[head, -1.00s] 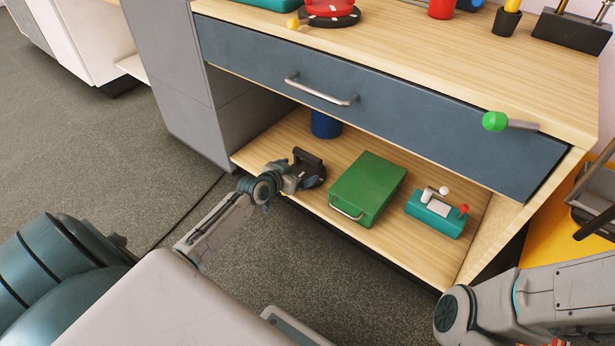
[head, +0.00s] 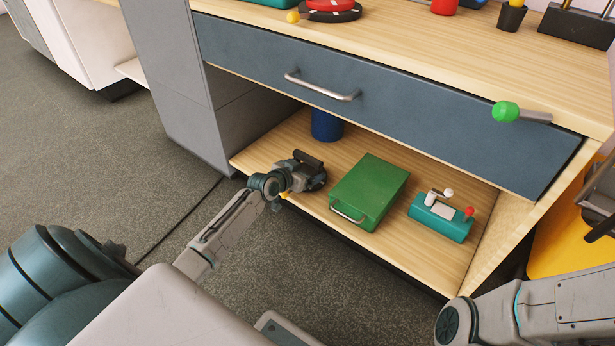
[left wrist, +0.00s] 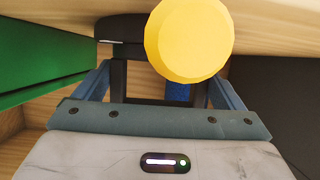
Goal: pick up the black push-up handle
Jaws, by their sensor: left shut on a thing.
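The black push-up handle (head: 309,157) is on the lower shelf, left of the green box. My left gripper (head: 303,177) reaches in from the left and is shut on it, covering part of it. In the left wrist view, a dark part of the handle (left wrist: 118,27) shows beyond the fingers (left wrist: 160,88). A yellow round knob (left wrist: 188,40) blocks much of that view, so the exact grip is hidden. I cannot tell whether the handle is clear of the shelf. My right gripper is out of view.
A green box (head: 369,190) with a metal handle and a teal device (head: 441,217) sit to the right on the shelf (head: 400,240). A blue cylinder (head: 326,125) stands behind.

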